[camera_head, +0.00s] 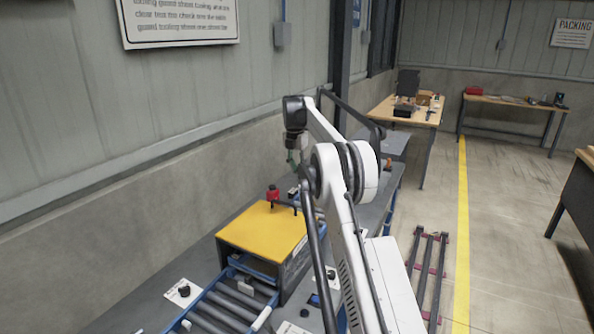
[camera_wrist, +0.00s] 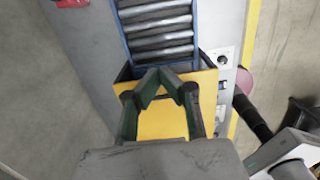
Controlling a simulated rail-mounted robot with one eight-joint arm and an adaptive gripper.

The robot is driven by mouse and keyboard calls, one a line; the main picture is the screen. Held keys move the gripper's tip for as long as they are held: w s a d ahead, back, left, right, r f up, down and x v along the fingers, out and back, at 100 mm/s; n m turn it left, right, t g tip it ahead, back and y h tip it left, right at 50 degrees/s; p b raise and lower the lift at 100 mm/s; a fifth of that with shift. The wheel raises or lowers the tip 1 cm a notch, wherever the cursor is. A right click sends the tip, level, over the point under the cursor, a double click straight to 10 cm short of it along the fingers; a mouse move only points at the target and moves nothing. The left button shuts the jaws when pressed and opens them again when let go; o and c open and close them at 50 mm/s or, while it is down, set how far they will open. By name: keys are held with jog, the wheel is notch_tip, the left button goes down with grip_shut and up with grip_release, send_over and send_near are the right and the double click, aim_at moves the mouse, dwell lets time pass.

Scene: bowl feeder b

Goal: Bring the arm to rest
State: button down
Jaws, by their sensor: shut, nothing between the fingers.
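My gripper (camera_head: 292,160) hangs from the raised arm above the yellow-topped box (camera_head: 262,234) in the head view, small and partly dark against the wall. My white arm is bent high and hides part of the bench in the head view.
A roller conveyor (camera_head: 228,306) with blue rails runs to the box. It also shows in the wrist view (camera_wrist: 158,32). A red button (camera_head: 272,192) stands behind the box. The wall is close on the left.

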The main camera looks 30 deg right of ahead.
jog(key=shift+w+d+r+p, duration=0.4)
jog(key=shift+w+d+r, duration=0.1)
jog(key=shift+d, duration=0.25)
jog(key=s+a+r+m+t+b, duration=0.1)
jog(key=s+a+r+m+b, duration=0.2)
jog(key=s+a+r+m, duration=0.5)
jog(key=s+a+r+m+t+b, duration=0.25)
jog(key=s+a, duration=0.45)
jog(key=a, duration=0.4)
jog(key=s+a+f+m+t+b, duration=0.1)
jog(key=s+a+f+m+b, duration=0.2)
jog(key=s, duration=0.4)
jog(key=s+a+f+m+b, duration=0.1)
jog(key=s+a+m, duration=0.1)
jog(key=s+a, duration=0.45)
jog(key=s+a+f+m+t+b, duration=0.1)
jog(key=s+a+f+m, duration=0.15)
jog(key=s, duration=0.55)
jog(key=s+a+f+m+b, duration=0.1)
jog(key=s+a+f+m, duration=0.1)
jog(key=s+f, duration=0.4)
jog(key=s+a+f+m+t+b, duration=0.1)
jog(key=s+a+f+m+b, duration=0.1)
jog(key=s+f, duration=0.4)
jog(key=shift+s+a+f+m+y, duration=0.35)
jog(key=shift+s+a+m, duration=0.2)
jog(key=shift+s+m, duration=0.45)
jog(key=shift+s+t, duration=0.1)
jog(key=shift+t, duration=0.15)
